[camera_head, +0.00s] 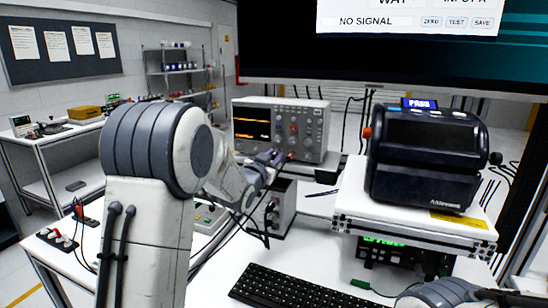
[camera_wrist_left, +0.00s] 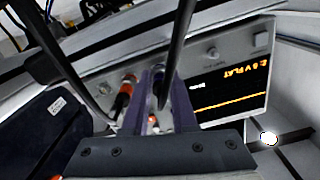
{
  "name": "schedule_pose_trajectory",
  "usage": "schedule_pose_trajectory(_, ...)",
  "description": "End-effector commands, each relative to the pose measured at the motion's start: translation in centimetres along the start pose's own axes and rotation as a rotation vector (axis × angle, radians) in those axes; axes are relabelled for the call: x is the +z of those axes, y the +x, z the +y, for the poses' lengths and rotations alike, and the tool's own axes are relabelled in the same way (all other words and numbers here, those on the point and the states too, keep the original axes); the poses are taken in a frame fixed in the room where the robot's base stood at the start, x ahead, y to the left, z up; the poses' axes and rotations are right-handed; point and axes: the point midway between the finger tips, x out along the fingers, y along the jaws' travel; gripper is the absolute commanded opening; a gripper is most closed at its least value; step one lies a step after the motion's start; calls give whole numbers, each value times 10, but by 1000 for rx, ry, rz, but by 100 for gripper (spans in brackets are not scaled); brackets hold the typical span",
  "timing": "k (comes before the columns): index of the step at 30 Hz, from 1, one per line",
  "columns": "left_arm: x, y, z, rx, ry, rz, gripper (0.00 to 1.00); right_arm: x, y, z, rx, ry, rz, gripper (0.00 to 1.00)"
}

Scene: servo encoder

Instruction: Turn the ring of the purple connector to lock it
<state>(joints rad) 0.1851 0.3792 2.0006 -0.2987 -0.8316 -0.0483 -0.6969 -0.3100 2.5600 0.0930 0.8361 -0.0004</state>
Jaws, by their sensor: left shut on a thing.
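My left gripper (camera_head: 276,158) is at the front of the grey oscilloscope-like instrument (camera_head: 262,123), near its lower right part. In the left wrist view its two purple-grey fingers (camera_wrist_left: 160,76) are shut on a narrow dark purple part, the purple connector (camera_wrist_left: 160,92). The fingers hide most of the connector and its ring, so I cannot tell how far the ring is turned. An orange-and-black plug (camera_wrist_left: 123,95) is just left of the fingers in that view. My right gripper is not in view; only a grey part of my right arm shows at the bottom right.
A black printer-like device (camera_head: 425,155) stands on a white raised shelf (camera_head: 400,213) to the right. A black keyboard (camera_head: 292,287) lies in front. A grey box (camera_head: 281,207) stands below the instrument. Dark cables cross close to the gripper in the wrist view.

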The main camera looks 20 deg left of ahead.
Motion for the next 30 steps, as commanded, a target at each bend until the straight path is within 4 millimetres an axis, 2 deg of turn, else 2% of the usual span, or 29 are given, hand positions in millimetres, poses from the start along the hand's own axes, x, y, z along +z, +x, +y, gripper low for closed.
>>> schedule_pose_trajectory(30, 1, 0, 0, 1, 176, -2, 0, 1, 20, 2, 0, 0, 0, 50)
